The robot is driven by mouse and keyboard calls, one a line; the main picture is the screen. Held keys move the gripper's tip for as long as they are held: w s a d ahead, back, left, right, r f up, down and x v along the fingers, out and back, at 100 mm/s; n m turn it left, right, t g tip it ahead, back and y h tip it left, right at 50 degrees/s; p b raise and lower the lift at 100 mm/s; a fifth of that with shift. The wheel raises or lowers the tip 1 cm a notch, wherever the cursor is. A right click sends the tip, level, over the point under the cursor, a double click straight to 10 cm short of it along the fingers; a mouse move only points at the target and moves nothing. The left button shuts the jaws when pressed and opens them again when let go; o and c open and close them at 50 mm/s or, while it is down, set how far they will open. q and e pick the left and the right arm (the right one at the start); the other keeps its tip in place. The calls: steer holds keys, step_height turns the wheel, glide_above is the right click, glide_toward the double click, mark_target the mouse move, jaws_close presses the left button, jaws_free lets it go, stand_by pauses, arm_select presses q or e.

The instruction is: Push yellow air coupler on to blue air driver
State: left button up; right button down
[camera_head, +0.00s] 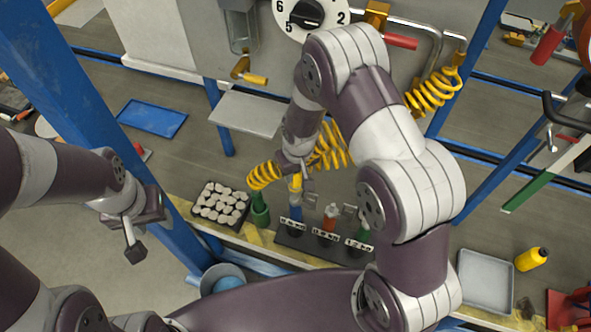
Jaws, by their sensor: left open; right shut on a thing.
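The blue air driver (295,214) stands upright in the left slot of a dark, labelled rack on the bench. The yellow air coupler (296,184) is right above the top of the blue driver, at the end of a coiled yellow hose (264,176). My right gripper (298,180) is shut on the coupler, coming down from above; its fingers partly hide it. The coupler and driver look lined up, but I cannot tell whether they are joined. My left gripper (136,243) is open and empty, off to the left, away from the bench tools.
An orange driver (330,214) and a green driver (363,232) stand in the rack's other slots. A green holder (260,213) and a tray of pale pieces (220,205) are on the left. A grey tray (486,278) and yellow bottle (532,259) are on the right.

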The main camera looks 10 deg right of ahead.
mark_target(296, 181)
steer(key=shift+f+b, duration=1.7)
steer(key=shift+f, duration=0.75)
steer(key=c, duration=0.7)
jaws_free()
steer(key=shift+r, duration=0.15)
steer(key=r, duration=0.4)
steer(key=s+r, duration=0.1)
steer(key=r, duration=0.3)
steer(key=r+b, duration=0.1)
steer(key=r, duration=0.3)
steer(key=shift+s+d+r, duration=0.15)
steer(key=shift+s+r, duration=0.1)
steer(key=s+d+r+m, duration=0.1)
steer(key=s+d+r, duration=0.1)
steer(key=s, duration=0.4)
steer(key=s+d+r+m, duration=0.1)
steer(key=s+d, duration=0.2)
steer(key=s, duration=0.3)
steer(key=shift+s+d+r, duration=0.15)
steer(key=shift+d+r, duration=0.1)
steer(key=shift+r, duration=0.1)
